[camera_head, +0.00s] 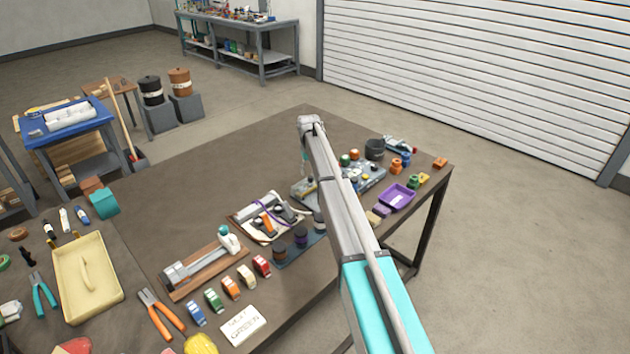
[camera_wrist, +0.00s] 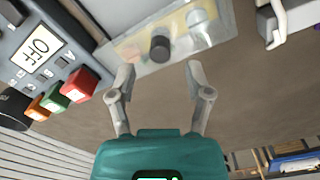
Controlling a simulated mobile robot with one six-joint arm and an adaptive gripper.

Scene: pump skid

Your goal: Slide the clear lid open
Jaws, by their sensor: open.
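In the wrist view, a clear lid (camera_wrist: 188,46) lies over a pale panel at the top middle, with a dark round knob (camera_wrist: 160,46) and a pale knob-like part showing at it. My gripper (camera_wrist: 160,70) is open, its two grey fingers spread below the lid's near edge in the picture. Nothing is between the fingertips. I cannot tell whether a fingertip touches the lid. In the head view my arm reaches over the table and covers much of that area; the lid cannot be made out there.
In the head view the brown table (camera_head: 290,125) holds a purple tray (camera_head: 397,198), a beige tray (camera_head: 75,300), pliers and several small parts. Its far side is clear.

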